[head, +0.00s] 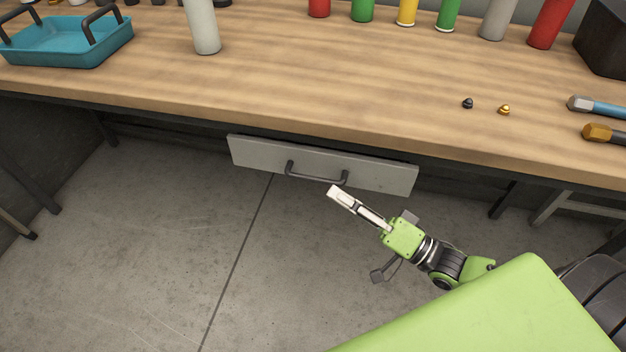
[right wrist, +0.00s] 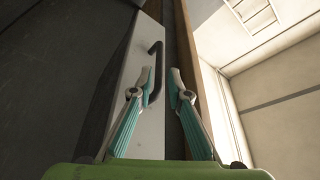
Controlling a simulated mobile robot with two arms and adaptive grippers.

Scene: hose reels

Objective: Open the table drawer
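The table drawer (head: 250,155) has a light grey front under the wooden table's front edge. No drawer interior shows, so it looks shut. A dark bar handle (head: 317,178) is fixed across its front. My right gripper (head: 335,190) is just in front of the handle's right end in the head view. In the right wrist view, my right gripper (right wrist: 161,72) has its two fingertips apart. The handle (right wrist: 158,68) appears between them, close to the left finger; contact cannot be told. The drawer front (right wrist: 133,70) also shows there. My left gripper is not in view.
The wooden table (head: 300,75) holds a blue tray (head: 65,45), a grey cylinder (head: 204,28), several coloured cylinders along the back, two small dome-shaped parts and two tools (head: 600,106) at right. The concrete floor (head: 150,240) before the drawer is clear.

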